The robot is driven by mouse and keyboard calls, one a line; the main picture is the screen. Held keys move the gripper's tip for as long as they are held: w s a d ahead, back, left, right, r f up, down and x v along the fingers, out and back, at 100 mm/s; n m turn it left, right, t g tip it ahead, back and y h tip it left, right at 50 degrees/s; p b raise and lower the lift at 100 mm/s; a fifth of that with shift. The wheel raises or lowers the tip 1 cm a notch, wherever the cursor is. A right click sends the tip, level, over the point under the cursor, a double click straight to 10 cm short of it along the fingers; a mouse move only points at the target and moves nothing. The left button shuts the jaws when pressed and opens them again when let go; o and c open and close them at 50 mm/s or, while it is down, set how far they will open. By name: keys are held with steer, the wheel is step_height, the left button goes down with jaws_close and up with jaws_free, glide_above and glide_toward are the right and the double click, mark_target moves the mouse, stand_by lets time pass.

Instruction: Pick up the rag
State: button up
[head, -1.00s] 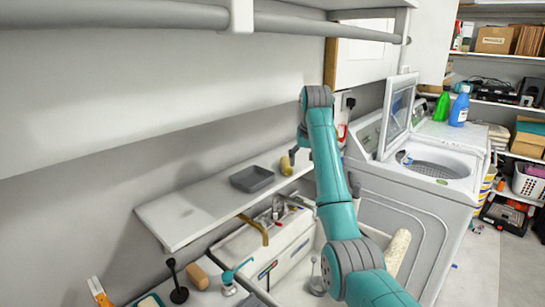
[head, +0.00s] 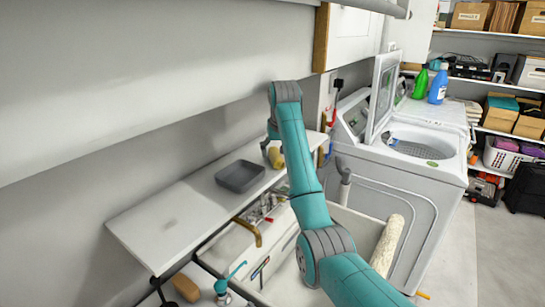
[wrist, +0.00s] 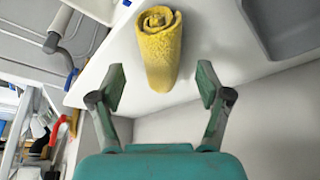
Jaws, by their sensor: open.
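The rag is a yellow rolled cloth (wrist: 160,50) on the white shelf (wrist: 120,60). In the head view the rag (head: 276,157) shows near the shelf's far end, partly beside my arm's end. My gripper (wrist: 160,86) is open and empty in the wrist view. Its two green fingers stand apart on either side of the rag's near end, and the rag lies just ahead, between their lines. In the head view my gripper (head: 268,146) is small and close to the rag; its fingers are hard to make out.
A grey tray (head: 240,176) sits on the shelf to the left of the rag. Below are a sink (head: 280,270) with a brass tap (head: 249,231). A washing machine (head: 400,170) with its lid raised stands to the right. The wall is close behind the shelf.

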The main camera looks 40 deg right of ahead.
steer(key=shift+x, duration=1.05)
steer(key=shift+f, duration=0.25)
steer(key=c, duration=1.4)
steer(key=shift+o, duration=0.2)
steer(key=shift+r, duration=0.1)
